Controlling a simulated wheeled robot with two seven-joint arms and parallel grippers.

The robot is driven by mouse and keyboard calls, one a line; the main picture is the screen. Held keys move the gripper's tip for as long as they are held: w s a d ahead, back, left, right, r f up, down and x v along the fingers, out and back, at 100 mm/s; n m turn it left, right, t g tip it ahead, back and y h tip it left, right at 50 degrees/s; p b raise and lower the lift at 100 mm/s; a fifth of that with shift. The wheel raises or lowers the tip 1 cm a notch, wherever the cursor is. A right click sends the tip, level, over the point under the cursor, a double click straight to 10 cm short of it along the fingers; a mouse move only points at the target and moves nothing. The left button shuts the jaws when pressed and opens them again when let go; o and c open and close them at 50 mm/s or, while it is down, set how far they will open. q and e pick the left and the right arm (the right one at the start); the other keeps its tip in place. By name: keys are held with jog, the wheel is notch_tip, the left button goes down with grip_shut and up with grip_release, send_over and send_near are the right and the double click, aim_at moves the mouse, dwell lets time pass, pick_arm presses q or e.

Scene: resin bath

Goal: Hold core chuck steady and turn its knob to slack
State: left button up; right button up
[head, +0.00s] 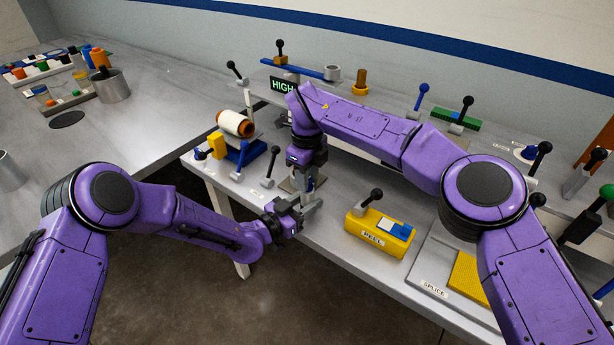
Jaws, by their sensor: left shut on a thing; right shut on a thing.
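My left gripper (306,212) comes in low from the left at the front edge of the bench and is shut on the core chuck. My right gripper (308,182) points down just above and behind it, shut on the chuck's knob. The chuck and its knob are almost wholly hidden by the two grippers, so their shape and the knob's setting cannot be made out. A small grey plate (287,186) shows beside the grippers; I cannot tell if it belongs to the chuck.
A yellow PEEL block (379,236) with a black-knobbed lever stands right of the grippers. A grey SPLICE plate (425,273) lies further right. A roll on a blue stand (242,152) and black-knobbed levers (270,168) stand left. A HIGH display (283,85) is behind.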

dwell(0.3)
jog(key=o, duration=1.1)
jog(key=shift+c, duration=0.2)
notch_tip(320, 180, up, 12)
pick_arm(q)
jog(key=o, duration=1.3)
